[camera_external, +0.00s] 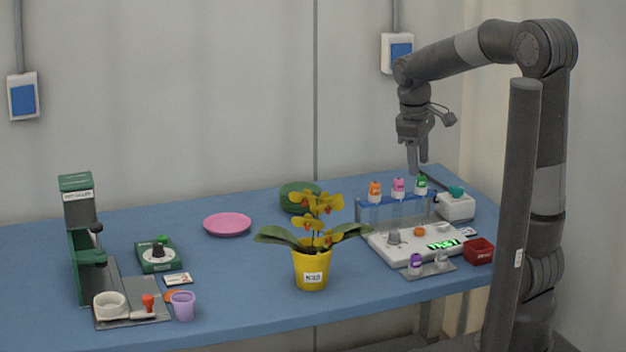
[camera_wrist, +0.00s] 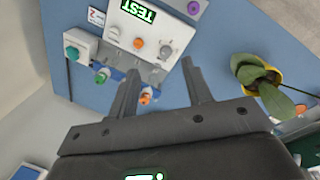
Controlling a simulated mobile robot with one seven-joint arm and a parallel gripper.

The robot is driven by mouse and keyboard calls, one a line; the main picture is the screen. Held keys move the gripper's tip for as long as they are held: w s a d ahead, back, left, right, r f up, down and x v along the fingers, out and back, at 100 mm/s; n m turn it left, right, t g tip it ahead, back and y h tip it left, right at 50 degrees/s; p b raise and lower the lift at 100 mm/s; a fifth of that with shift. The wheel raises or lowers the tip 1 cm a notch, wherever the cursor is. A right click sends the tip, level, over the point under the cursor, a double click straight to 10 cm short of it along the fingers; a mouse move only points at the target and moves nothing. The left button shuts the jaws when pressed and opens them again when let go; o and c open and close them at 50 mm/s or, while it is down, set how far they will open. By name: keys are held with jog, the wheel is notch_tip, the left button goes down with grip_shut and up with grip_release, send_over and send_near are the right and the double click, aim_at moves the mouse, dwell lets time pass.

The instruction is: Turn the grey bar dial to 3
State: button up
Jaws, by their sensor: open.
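The grey bar dial (camera_external: 393,236) sits on top of a white device (camera_external: 385,251), left of an orange knob (camera_external: 419,230) and a green-lit display (camera_external: 444,244). In the wrist view the grey dial (camera_wrist: 166,50) shows near the orange knob (camera_wrist: 138,43), below a display reading TEST upside down (camera_wrist: 138,12). The picture is too small to read the dial's setting. My gripper (camera_external: 417,168) is open and empty, pointing down above the back of the table, behind and above the device. In the wrist view its fingers (camera_wrist: 160,66) are spread apart, well short of the dial.
A potted orchid (camera_external: 311,268) stands to the left.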

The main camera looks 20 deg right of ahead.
aim_at(394, 231)
jog(key=w+a+f+n+g+h, duration=0.2)
jog(key=w+a+f+n, duration=0.35)
jog(key=w+f, duration=0.4)
jog(key=x, duration=1.1)
jog(key=shift+s+d, duration=0.15)
jog(key=shift+s, duration=0.2)
jog(key=c, duration=1)
jog(key=shift+g+h, duration=0.3)
